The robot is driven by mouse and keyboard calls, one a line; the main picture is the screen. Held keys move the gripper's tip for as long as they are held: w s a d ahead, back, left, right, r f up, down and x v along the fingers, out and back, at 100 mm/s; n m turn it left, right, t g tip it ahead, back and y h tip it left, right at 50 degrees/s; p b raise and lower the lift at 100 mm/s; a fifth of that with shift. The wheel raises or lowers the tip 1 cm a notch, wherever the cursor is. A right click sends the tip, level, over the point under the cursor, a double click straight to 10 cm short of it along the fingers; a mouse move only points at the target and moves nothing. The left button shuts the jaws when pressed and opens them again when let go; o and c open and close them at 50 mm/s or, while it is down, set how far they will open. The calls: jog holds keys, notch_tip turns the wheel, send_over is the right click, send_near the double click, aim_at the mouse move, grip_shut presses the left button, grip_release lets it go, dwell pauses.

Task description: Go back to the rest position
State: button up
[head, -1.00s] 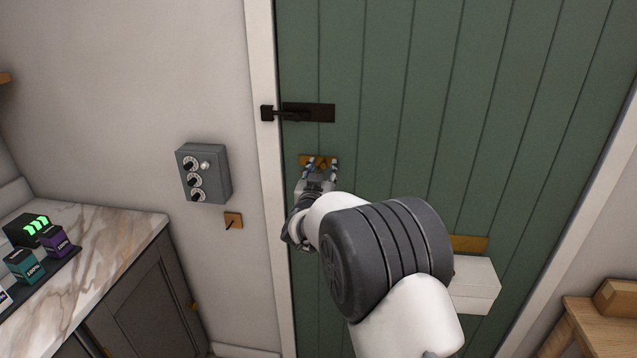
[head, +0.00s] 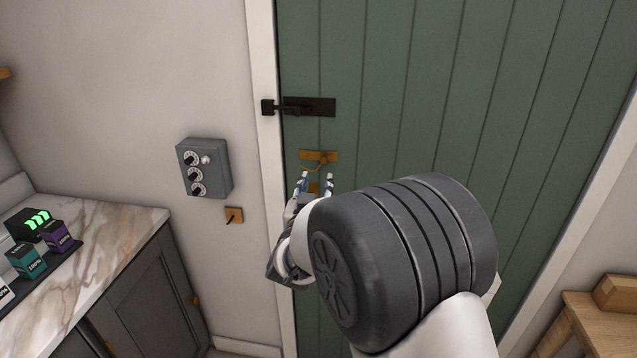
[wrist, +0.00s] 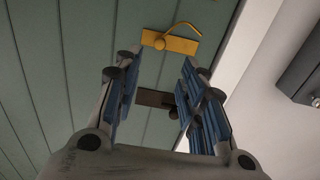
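My gripper (head: 316,184) is in front of the green door (head: 410,90), just below a brass plate with a curved hook (head: 318,156). In the wrist view my gripper (wrist: 155,85) is open, its blue-padded fingers apart with nothing between them. The brass plate (wrist: 170,42) shows beyond the fingertips, clear of them. A dark latch (head: 308,107) sits on the door above the brass plate, its end reaching the white frame. My arm hides the lower middle of the door.
A grey box with dials (head: 204,168) and a small brass plate (head: 234,215) are on the wall to the left. A marble counter (head: 110,235) with small boxes stands at the left. A wooden bench (head: 590,325) with a box is at the lower right.

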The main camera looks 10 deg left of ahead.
jog(key=s+d+r+n+g+y, duration=0.2)
jog(key=s+d+r+g+y, duration=0.3)
jog(key=s+d, duration=0.45)
jog(key=s+d+f+g+h, duration=0.1)
jog(key=s+d, duration=0.3)
jog(key=s, duration=0.7)
jog(key=s+d+f+m+g+h, duration=0.1)
jog(key=s+d+f+g+h, duration=0.1)
jog(key=s, duration=0.9)
jog(key=s+d+f+g+h, duration=0.1)
jog(key=s+d+f+g, duration=0.3)
jog(key=s+d, duration=0.3)
jog(key=s+g, duration=0.1)
jog(key=s, duration=0.3)
jog(key=shift+d+m, duration=0.25)
jog(key=shift+m, duration=0.05)
